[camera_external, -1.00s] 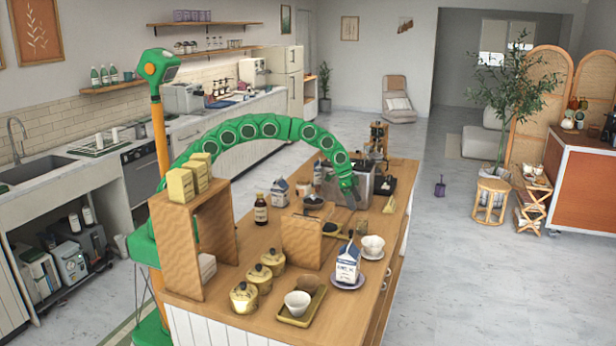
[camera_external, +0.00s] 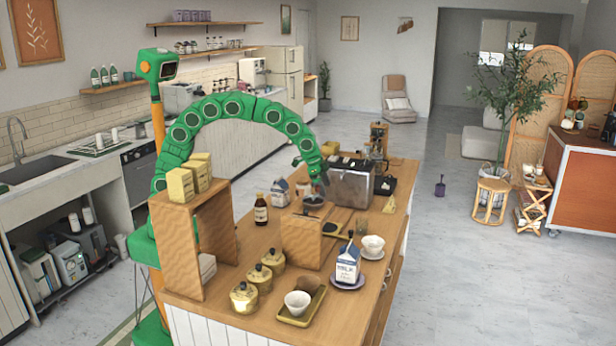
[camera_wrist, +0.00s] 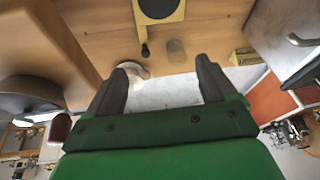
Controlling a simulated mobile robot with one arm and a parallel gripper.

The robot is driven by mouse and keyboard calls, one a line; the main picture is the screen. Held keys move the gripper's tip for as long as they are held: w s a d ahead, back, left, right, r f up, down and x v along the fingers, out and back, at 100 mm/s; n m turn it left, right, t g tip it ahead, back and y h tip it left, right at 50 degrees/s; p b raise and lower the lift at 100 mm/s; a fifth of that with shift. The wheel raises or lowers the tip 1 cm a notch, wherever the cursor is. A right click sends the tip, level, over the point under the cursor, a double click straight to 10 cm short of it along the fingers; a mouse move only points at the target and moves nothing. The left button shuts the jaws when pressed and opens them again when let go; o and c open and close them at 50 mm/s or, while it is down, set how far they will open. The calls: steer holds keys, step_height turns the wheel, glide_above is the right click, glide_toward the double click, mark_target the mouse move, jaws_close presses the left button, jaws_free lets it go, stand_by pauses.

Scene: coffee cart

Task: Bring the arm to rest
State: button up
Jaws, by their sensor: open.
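My green segmented arm (camera_external: 240,104) arches over the left part of the wooden counter (camera_external: 222,290). My gripper (camera_external: 318,190) points down above the counter, left of the silver machine, near a dark round bowl-like item (camera_external: 313,201). In the wrist view my gripper (camera_wrist: 157,85) has its two dark fingers apart, with nothing between them. Beyond the fingertips are a yellow-framed item with a dark round centre (camera_wrist: 158,8) and a white cup (camera_wrist: 132,69).
The silver machine (camera_external: 350,186) stands right of my gripper. A wooden panel (camera_external: 300,242) stands in front of it. A milk carton (camera_external: 347,266), a white cup (camera_external: 372,246), a dark bottle (camera_external: 261,208) and yellow jars (camera_external: 244,298) stand around. Open air lies above the counter.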

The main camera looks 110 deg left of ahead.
steer(key=s+d+g, duration=0.1)
steer(key=s+d, duration=0.6)
steer(key=s, duration=0.8)
steer(key=s+d+f+m+g+h, duration=0.1)
steer(key=s+d, duration=0.7)
steer(key=s, duration=0.8)
steer(key=s+d+g, duration=0.3)
steer(key=s+d, duration=0.4)
steer(key=s, duration=0.9)
steer(key=shift+d+f+h, duration=0.3)
steer(key=shift+d, duration=0.05)
